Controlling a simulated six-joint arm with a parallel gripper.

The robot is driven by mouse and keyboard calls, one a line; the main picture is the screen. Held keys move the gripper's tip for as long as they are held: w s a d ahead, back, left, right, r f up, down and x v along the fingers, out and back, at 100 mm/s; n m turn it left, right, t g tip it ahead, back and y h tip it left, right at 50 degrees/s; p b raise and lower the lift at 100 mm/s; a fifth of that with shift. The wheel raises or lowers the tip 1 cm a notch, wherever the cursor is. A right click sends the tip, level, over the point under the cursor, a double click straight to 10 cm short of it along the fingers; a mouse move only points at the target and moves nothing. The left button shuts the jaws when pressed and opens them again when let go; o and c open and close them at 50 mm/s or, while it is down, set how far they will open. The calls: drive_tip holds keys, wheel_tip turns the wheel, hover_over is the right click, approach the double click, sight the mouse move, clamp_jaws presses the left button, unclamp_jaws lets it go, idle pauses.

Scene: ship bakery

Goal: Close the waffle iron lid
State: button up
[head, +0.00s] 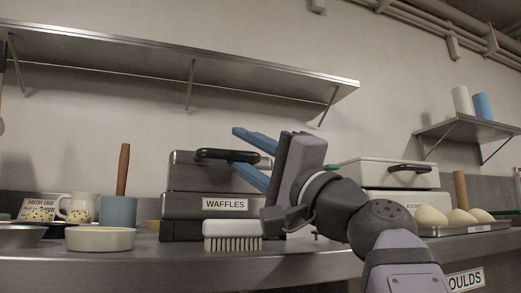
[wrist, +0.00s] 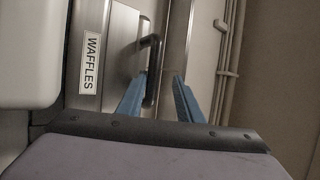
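The waffle iron (head: 183,207) is a grey metal box on the counter, with a WAFFLES label on its base front. Its lid (head: 185,178) seems to be tilted up behind the base, but the angle is hard to judge. The black handle (head: 215,155) is at the lid's top edge. My gripper (head: 243,155) is open, its two blue fingers apart near the handle's right part. In the wrist view the handle (wrist: 152,65) shows between the fingertips of my gripper (wrist: 158,88). I cannot tell whether they touch it. My gripper hides the iron's right end.
A white-backed brush (head: 232,229) stands right in front of the iron. A white dish (head: 100,239) and a mortar with pestle (head: 118,210) are to the left. A second, cream press (head: 372,174) and a tray of dough balls (head: 470,229) are to the right. A wall shelf (head: 150,60) hangs above.

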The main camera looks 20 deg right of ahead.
drive_tip(key=shift+s+d+f, duration=0.2)
drive_tip(key=shift+s+f, duration=0.05)
drive_tip(key=shift+s, duration=0.15)
drive_tip(key=shift+b+v, duration=0.65)
drive_tip(key=shift+v, duration=0.4)
drive_tip(key=s+d+p, duration=0.2)
drive_tip(key=s+d, duration=0.3)
drive_tip(key=s, duration=0.5)
drive_tip(key=shift+s, duration=0.35)
